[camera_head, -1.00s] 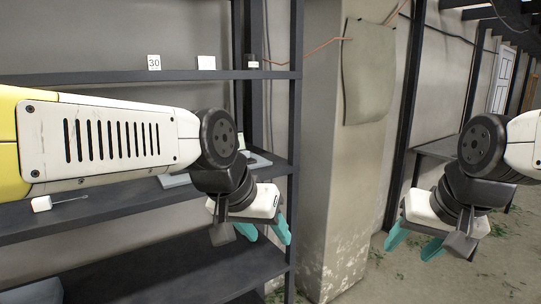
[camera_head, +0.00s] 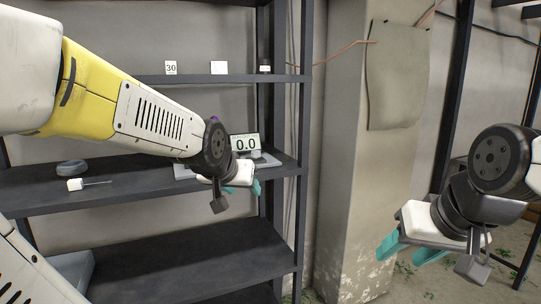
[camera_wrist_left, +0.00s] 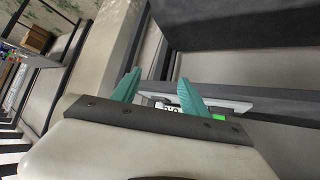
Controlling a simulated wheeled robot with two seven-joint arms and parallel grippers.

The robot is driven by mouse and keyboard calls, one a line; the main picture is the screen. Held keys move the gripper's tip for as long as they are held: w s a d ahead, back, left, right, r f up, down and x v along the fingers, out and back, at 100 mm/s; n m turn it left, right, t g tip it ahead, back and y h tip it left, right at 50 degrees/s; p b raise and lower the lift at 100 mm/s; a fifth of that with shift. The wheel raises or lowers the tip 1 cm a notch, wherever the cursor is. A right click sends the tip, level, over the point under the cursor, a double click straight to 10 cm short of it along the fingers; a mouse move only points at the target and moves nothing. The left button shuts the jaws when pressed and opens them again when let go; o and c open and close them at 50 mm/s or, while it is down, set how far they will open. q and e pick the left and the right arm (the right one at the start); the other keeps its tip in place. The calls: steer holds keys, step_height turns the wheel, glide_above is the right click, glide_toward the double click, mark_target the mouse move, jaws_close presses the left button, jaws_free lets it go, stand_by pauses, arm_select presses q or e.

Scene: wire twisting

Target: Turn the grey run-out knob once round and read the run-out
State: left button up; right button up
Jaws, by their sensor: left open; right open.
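A display (camera_head: 245,142) reading 0.0 stands on a pale grey device base (camera_head: 268,160) on the middle shelf. The base also shows in the left wrist view (camera_wrist_left: 237,104), beyond the fingers, with a small green patch near it. My left gripper (camera_head: 243,188) is open and empty, in front of the device in the head view; its teal fingers show in the left wrist view (camera_wrist_left: 159,80). My left wrist hides part of the device, and I cannot make out the grey run-out knob. My right gripper (camera_head: 402,252) is open and empty, away from the shelves at the right.
A grey ring-like object (camera_head: 72,167) and a white block with a thin rod (camera_head: 76,184) lie at the left of the middle shelf (camera_head: 120,190). A card marked 30 (camera_head: 171,68) and a white card (camera_head: 218,68) stand on the upper shelf. The lower shelf's middle is clear.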

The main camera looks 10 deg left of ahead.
arm_select(q)
steer(key=w+a+r+t, duration=0.1)
steer(key=w+a+t, duration=0.3)
steer(key=w, duration=0.9)
steer(key=m+t+h, duration=0.2)
steer(key=t, duration=0.2)
glide_toward(254, 155)
steer(key=w, duration=0.4)
steer(key=shift+d+r, duration=0.1)
steer(key=shift+r, duration=0.05)
steer(key=shift+h, duration=0.3)
steer(key=w, duration=0.2)
steer(key=w+d, duration=0.1)
steer(key=w, duration=0.4)
steer(key=shift+w+d, duration=0.25)
steer(key=shift+w, duration=0.05)
jaws_close()
